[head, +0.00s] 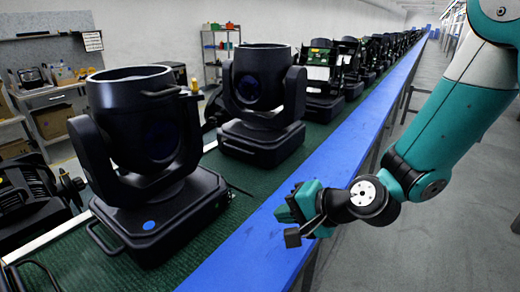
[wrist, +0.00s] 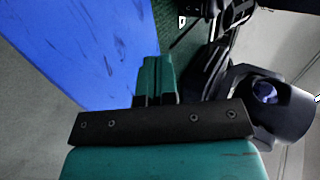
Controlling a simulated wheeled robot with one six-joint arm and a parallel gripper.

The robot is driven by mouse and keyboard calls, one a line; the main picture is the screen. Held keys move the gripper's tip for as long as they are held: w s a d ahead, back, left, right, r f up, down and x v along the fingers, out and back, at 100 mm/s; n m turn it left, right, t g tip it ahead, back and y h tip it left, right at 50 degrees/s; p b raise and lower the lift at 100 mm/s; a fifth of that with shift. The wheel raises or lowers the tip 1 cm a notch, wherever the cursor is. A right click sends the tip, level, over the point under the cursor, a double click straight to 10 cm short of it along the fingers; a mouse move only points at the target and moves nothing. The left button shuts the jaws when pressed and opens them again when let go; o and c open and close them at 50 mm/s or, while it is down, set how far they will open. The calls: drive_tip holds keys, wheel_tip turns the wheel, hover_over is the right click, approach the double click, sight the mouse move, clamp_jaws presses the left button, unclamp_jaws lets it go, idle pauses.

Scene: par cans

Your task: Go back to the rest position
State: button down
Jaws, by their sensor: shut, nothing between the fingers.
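My gripper (head: 290,212) is at the end of the teal and black arm, over the blue edge strip (head: 245,250) in the head view. In the wrist view its teal fingers (wrist: 155,75) are together and hold nothing. The nearest black par can (head: 145,150) stands upright on the green belt, left of my gripper and apart from it. A second par can (head: 262,100) stands behind it. In the wrist view a par can (wrist: 270,105) shows at the right, beyond the fingers, and the blue strip (wrist: 85,45) at the left.
A long row of machines continues along the green belt (head: 235,190) into the distance. Another black fixture (head: 30,205) is cut off at the left edge. A workbench (head: 45,95) and a shelf (head: 220,50) stand behind. The grey floor (head: 440,240) at the right is clear.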

drive_tip(key=s+d+r+n+g+h, duration=0.2)
drive_tip(key=s+d+r+n+g, duration=0.1)
drive_tip(key=s+r+n, duration=0.2)
drive_tip(key=s+d+r+n+g+h, duration=0.2)
drive_tip(key=s+r+n, duration=0.4)
drive_tip(key=s, duration=0.8)
drive_tip(key=d+n+g, duration=0.1)
drive_tip(key=n, duration=0.2)
drive_tip(key=shift+s+d+r+g+h, duration=0.15)
drive_tip(key=shift+s+d+g+h, duration=0.15)
drive_tip(key=shift+g+h, duration=0.1)
drive_tip(key=shift+a, duration=0.1)
